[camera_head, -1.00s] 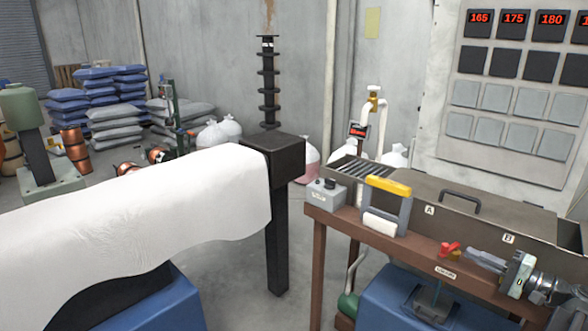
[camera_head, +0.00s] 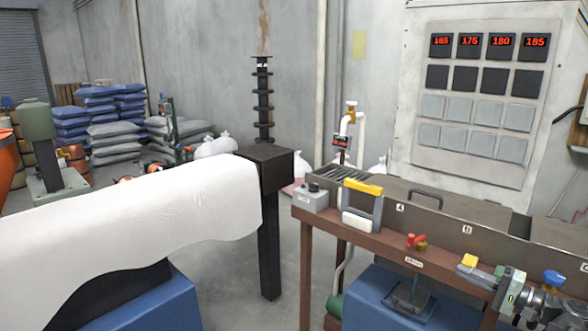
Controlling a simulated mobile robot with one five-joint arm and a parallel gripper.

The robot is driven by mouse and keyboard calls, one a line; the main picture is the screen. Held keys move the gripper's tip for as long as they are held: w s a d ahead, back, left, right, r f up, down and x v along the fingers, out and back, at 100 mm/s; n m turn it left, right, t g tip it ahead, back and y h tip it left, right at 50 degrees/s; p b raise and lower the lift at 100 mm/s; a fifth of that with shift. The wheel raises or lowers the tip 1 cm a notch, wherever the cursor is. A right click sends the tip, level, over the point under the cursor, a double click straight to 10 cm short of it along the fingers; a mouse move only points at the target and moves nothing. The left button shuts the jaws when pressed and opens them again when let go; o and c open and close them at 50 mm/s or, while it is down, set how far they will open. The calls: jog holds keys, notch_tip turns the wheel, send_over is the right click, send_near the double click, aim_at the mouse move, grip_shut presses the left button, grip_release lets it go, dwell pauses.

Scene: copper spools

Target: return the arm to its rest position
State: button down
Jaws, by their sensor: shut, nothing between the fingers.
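My gripper (camera_head: 463,272) shows at the lower right, with its grey fingers pointing left. The fingers look closed together, with nothing held between them. A pale panel and a metallic wrist of my arm (camera_head: 540,305) run from it to the lower right corner. The gripper appears in front of the brown bench and its grey trough, and I cannot tell the exact gap. A small yellow piece (camera_head: 470,259) shows right at the fingers; I cannot tell whether it belongs to the bench.
The brown bench (camera_head: 345,230) carries a yellow-handled frame (camera_head: 362,188) and a red valve (camera_head: 416,240). A white sheet (camera_head: 150,200) drapes over a form at the left. A dark post (camera_head: 268,250) stands between. Grey floor (camera_head: 215,290) shows clear there.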

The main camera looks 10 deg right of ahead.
jog(key=w+a+f+n+g+y, duration=0.1)
jog(key=w+a+n+g, duration=0.1)
jog(key=w+a, duration=0.5)
jog(key=w+a+f+n+g+y, duration=0.1)
jog(key=w+a+n+g+y, duration=0.15)
jog(key=a, duration=0.85)
jog(key=w+a+f+n+g+y, duration=0.15)
jog(key=w+a, duration=0.25)
jog(key=a, duration=0.5)
jog(key=s+a+f+n+g+h, duration=0.15)
jog(key=a+f+g, duration=0.35)
jog(key=a, duration=0.7)
jog(key=s+a+f+n+g+h, duration=0.1)
jog(key=a+f+n+g+h, duration=0.15)
jog(key=a+f, duration=0.7)
jog(key=s+a+f+n+g+h, duration=0.2)
jog(key=s+a+f+h, duration=0.2)
jog(key=h, duration=0.2)
jog(key=d+f+h, duration=0.2)
jog(key=d+h, duration=0.3)
jog(key=d, duration=0.4)
notch_tip(320, 180, up, 15)
jog(key=p, duration=1.4)
jog(key=shift+s+d+f, duration=0.15)
